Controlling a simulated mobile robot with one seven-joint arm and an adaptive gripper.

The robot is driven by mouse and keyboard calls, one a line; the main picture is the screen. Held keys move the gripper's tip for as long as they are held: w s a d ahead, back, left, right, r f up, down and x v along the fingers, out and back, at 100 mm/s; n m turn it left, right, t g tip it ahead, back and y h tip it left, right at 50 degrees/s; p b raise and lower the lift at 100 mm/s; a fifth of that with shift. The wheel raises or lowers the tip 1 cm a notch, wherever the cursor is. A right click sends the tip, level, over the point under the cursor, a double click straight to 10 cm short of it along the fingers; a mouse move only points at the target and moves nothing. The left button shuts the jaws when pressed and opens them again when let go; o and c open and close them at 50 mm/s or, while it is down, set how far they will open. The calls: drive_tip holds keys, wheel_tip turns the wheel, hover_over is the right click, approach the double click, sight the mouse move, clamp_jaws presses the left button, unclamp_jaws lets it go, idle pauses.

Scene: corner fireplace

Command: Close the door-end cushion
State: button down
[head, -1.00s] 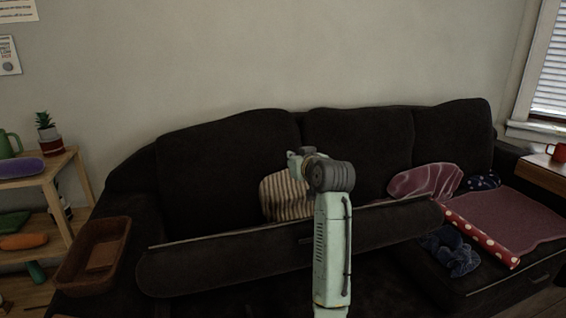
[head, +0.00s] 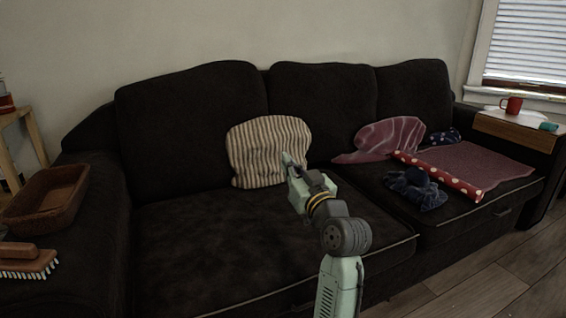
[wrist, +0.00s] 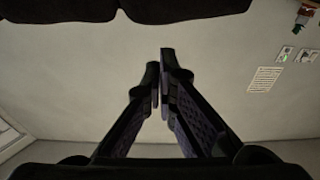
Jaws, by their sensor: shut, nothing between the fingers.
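The wide dark seat cushion (head: 205,235) at the left and middle of the dark sofa lies flat, its piped front edge low along the front. I cannot tell from a label which cushion is the door-end one. My gripper (head: 290,161) is above this cushion, in front of the striped pillow, apart from the seat as far as I can tell. In the wrist view my gripper (wrist: 161,62) shows its two fingers close together and empty, pointing at the wall, with the dark sofa back (wrist: 185,8) at the picture's top.
A striped pillow (head: 268,135) leans on the backrest. A purple pillow (head: 388,137), dark blue cloth (head: 415,190), dotted red roll (head: 440,177) and purple mat (head: 490,165) lie on the right seat. A brown basket (head: 45,205) and brush (head: 28,262) are on the left armrest.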

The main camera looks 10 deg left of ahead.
drive_tip(key=shift+s+d+f+b, duration=0.3)
drive_tip(key=shift+s+f+b, duration=0.15)
drive_tip(key=shift+f, duration=0.15)
drive_tip(key=shift+s+d+f+b, duration=0.25)
drive_tip(key=shift+s+f+b, duration=0.15)
drive_tip(key=shift+f, duration=0.15)
